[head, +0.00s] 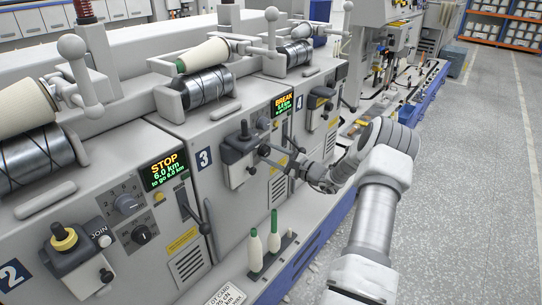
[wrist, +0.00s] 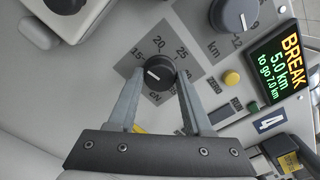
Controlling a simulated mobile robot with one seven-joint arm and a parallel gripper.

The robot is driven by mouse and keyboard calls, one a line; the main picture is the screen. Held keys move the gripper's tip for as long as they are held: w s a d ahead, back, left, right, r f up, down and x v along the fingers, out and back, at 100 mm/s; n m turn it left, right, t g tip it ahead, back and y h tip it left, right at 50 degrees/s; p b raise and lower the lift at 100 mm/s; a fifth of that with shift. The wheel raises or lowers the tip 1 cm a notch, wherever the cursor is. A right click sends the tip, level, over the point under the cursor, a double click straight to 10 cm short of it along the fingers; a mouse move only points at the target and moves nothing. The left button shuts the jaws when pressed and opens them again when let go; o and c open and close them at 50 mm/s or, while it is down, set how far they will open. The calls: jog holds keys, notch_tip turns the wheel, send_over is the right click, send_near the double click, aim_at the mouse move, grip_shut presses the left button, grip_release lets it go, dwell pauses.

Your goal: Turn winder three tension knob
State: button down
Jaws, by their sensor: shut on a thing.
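Winder three (head: 225,190) carries a blue label 3 and a display reading BREAK (head: 283,106). In the wrist view, its black round tension knob (wrist: 160,73) sits on a grey dial scale marked 15, 20, 25 and cN. A short white pointer line on the knob lies toward its left side. My gripper (wrist: 160,76) has one finger on each side of the knob and is shut on it. In the head view, my gripper (head: 264,152) reaches winder three's front panel, and the knob is hard to make out there.
A second, larger dark knob (wrist: 235,14) sits above right in the wrist view, near a yellow button (wrist: 231,78). A black handle on a grey box (head: 243,138) stands close left of my gripper. Green-tipped cones (head: 274,232) stand below. The aisle floor (head: 470,190) is clear.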

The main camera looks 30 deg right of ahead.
jog(key=shift+c, duration=1.6)
grip_release()
jog(key=p+v, duration=0.3)
jog(key=v, duration=1.4)
jog(key=shift+s, duration=0.2)
jog(key=shift+d, duration=0.1)
